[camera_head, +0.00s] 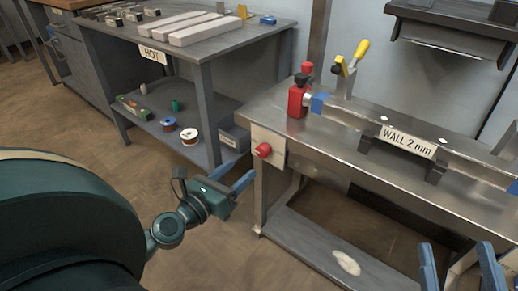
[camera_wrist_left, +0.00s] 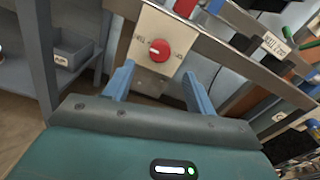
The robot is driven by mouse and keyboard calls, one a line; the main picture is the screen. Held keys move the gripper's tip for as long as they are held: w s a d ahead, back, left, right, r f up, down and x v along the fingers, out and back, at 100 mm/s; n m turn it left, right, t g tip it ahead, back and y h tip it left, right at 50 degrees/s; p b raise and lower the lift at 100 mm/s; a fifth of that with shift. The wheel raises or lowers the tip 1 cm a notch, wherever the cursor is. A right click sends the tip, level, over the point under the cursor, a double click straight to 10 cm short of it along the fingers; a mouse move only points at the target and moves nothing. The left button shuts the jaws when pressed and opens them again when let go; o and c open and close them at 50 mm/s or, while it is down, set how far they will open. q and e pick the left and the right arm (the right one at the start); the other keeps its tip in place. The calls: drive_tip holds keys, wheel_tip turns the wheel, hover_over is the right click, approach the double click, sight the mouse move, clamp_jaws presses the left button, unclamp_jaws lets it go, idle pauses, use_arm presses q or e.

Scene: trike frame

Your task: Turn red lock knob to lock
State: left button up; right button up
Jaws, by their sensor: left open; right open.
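The red lock knob (camera_head: 263,150) sits on a pale plate (camera_head: 268,139) at the left front corner of the metal workbench. In the left wrist view the knob (camera_wrist_left: 159,50) lies ahead, between the lines of my two fingers. My left gripper (camera_head: 243,181) is open and empty, a little left of and below the knob, apart from it. Its blue fingers (camera_wrist_left: 157,82) are spread in the wrist view. Lettering shows on the plate beside the knob but is too small to read surely. My right gripper (camera_head: 456,268) is open at the bottom right edge, partly cut off.
A grey table (camera_head: 230,40) with a lower shelf stands behind left. A grey bin (camera_head: 235,138) sits near the bench leg.

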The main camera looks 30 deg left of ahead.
sight(260, 153)
use_arm(q)
drive_tip(key=w, duration=0.2)
drive_tip(key=w+p, duration=0.1)
drive_tip(key=w, duration=0.4)
drive_tip(key=shift+w+d, duration=0.35)
drive_tip(key=shift+w, duration=0.55)
use_arm(e)
drive_tip(key=shift+s+f+m+g+h, duration=0.3)
drive_tip(key=shift+f+m+g+h, duration=0.15)
drive_tip(key=shift+f+h, duration=0.35)
use_arm(q)
drive_tip(key=shift+c, duration=0.5)
use_arm(e)
drive_tip(key=shift+f, duration=0.1)
use_arm(q)
drive_tip(key=c, duration=0.9)
